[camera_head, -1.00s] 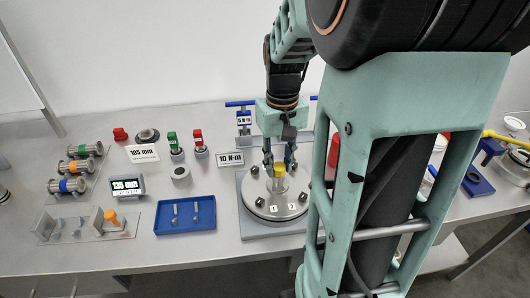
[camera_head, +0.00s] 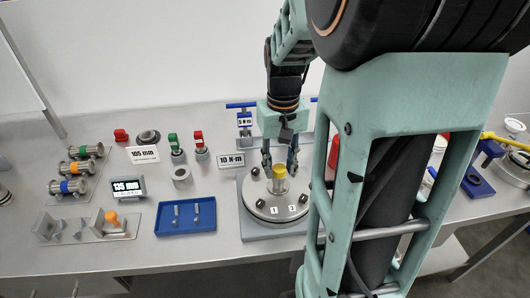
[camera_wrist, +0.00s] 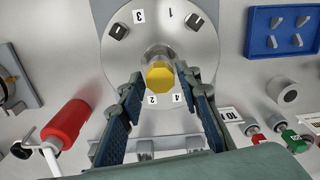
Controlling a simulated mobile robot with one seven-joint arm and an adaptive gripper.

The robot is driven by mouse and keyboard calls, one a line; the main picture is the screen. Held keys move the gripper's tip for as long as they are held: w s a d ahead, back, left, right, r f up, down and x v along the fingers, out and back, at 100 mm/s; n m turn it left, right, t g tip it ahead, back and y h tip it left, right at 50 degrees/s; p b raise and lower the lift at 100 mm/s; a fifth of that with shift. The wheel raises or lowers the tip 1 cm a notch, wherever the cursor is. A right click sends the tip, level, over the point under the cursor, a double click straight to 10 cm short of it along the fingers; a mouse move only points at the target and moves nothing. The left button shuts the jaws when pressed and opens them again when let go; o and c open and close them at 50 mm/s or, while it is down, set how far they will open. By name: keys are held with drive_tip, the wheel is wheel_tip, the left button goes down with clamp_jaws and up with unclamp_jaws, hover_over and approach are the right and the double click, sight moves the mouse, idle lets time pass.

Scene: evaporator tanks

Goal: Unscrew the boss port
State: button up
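The boss port has a yellow hexagonal cap (camera_head: 279,171) on a metal neck at the middle of a round steel lid (camera_head: 254,207) with numbered dark bolts. The cap also shows in the wrist view (camera_wrist: 160,76). My gripper (camera_head: 279,168) is above the lid, pointing down. In the wrist view its two blue-padded fingers (camera_wrist: 162,85) are apart, one to each side of the cap, with visible gaps. Neither finger appears to touch the cap. In the head view the fingertips are about level with the cap's top or slightly above it.
A blue tray (camera_head: 186,228) with small metal parts lies left of the lid. A "10 N·m" sign (camera_head: 231,160) and red and green valves (camera_head: 199,142) stand behind it. A red cylinder (camera_wrist: 66,121) is near the lid in the wrist view.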

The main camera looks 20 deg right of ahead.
drive_tip(key=m, duration=0.4)
drive_tip(key=shift+p, duration=0.35)
drive_tip(key=m, duration=0.4)
drive_tip(key=shift+p, duration=0.35)
drive_tip(key=m+p, duration=0.2)
drive_tip(key=m, duration=0.5)
drive_tip(key=shift+r, duration=0.1)
drive_tip(key=m+p, duration=0.1)
drive_tip(key=m, duration=0.2)
drive_tip(key=shift+m, duration=0.3)
drive_tip(key=shift+m+p, duration=0.8)
drive_tip(key=shift+m, duration=0.2)
drive_tip(key=m+p, duration=0.1)
drive_tip(key=m, duration=0.2)
drive_tip(key=shift+r+m+p, duration=0.1)
drive_tip(key=shift+m+p, duration=0.7)
drive_tip(key=shift+p, duration=0.1)
drive_tip(key=shift+m+p, duration=0.45)
drive_tip(key=shift+m, duration=0.15)
drive_tip(key=shift+f+m, duration=0.2)
drive_tip(key=shift+m, duration=1)
drive_tip(key=shift+c, duration=0.4)
